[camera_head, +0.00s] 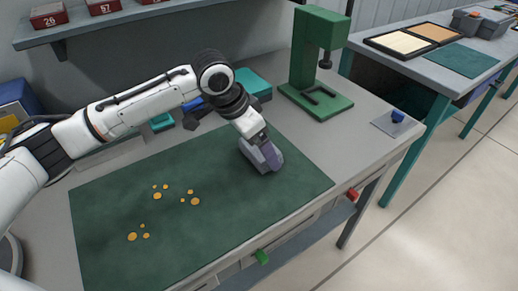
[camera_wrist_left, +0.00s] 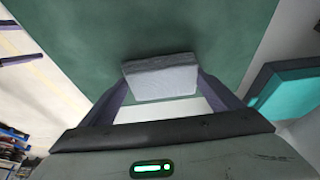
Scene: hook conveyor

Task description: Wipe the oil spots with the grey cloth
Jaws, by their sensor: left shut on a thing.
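The grey cloth (camera_wrist_left: 160,78) is a folded block held between the fingers of my left gripper (camera_wrist_left: 162,95) in the left wrist view. In the head view my left gripper (camera_head: 262,150) is over the right part of the green mat (camera_head: 110,190), shut on the cloth (camera_head: 262,156). Whether the cloth touches the mat I cannot tell. Several orange oil spots lie on the mat to the left of the gripper, one group near the middle (camera_head: 195,201) and one lower left (camera_head: 132,237). My right gripper is not in view.
A green press (camera_head: 315,60) stands behind the mat to the right. A teal box (camera_head: 252,82) sits behind my arm. A small blue piece (camera_head: 397,116) lies on a grey plate at the bench's right end. Red (camera_head: 352,194) and green (camera_head: 262,256) handles stick out at the front edge.

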